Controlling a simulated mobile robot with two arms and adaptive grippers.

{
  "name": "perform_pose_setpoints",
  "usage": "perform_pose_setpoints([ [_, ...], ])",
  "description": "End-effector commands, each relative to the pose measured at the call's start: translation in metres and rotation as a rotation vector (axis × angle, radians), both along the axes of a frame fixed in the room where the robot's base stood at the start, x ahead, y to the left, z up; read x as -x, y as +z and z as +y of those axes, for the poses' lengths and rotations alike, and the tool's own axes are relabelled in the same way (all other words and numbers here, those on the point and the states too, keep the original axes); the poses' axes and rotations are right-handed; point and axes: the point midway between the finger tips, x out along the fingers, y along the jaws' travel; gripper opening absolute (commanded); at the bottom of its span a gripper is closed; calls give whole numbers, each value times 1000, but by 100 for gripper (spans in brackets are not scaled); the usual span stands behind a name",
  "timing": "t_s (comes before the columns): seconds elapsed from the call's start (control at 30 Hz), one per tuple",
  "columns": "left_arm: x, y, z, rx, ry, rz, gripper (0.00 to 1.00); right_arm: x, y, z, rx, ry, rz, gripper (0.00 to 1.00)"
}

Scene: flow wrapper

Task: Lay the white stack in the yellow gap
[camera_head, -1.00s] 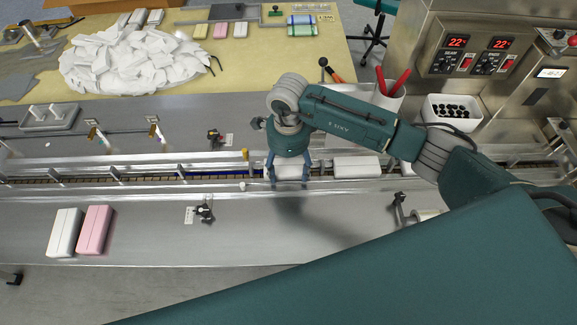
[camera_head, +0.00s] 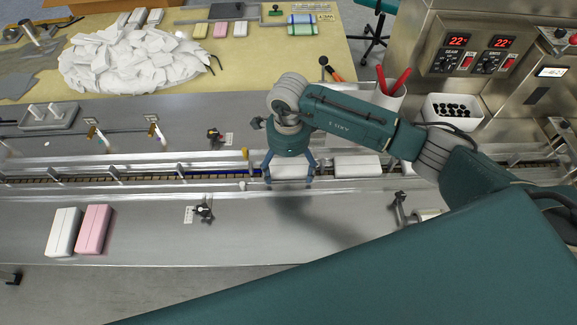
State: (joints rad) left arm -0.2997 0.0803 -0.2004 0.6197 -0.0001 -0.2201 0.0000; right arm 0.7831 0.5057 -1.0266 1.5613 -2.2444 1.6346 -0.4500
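My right gripper (camera_head: 289,181) is over the conveyor channel in the middle, pointing down. Its fingers are spread on either side of a white stack (camera_head: 288,171) lying in the channel, with small gaps beside it. The gripper hides part of this stack. A small yellow marker (camera_head: 245,155) stands on the rear rail just left of the gripper. I cannot make out a yellow gap under the gripper. Another white stack (camera_head: 63,232) lies on the front deck at left, beside a pink stack (camera_head: 94,230). My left gripper is not in view.
More white stacks (camera_head: 357,166) lie in the channel right of the gripper. Metal rails (camera_head: 110,192) border the channel. Black clamp knobs stand on the front deck (camera_head: 204,209) and rear deck (camera_head: 214,136). A white bin (camera_head: 452,110) stands at right.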

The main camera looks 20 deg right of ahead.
Motion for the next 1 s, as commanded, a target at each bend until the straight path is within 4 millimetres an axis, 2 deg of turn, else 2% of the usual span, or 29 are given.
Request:
perform_pose_setpoints([
  [0.27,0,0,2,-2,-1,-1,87,-1,5,0,0,0,-1,87],
  [0.37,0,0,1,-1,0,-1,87,-1,18,0,-1,0,-3,87],
  [0.7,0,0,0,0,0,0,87,-1,89,0,-1,0,-5,87],
  [0.83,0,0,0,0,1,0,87,-1,108,0,0,0,-3,87],
  [1.0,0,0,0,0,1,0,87,0,119,0,0,0,-1,87],
])
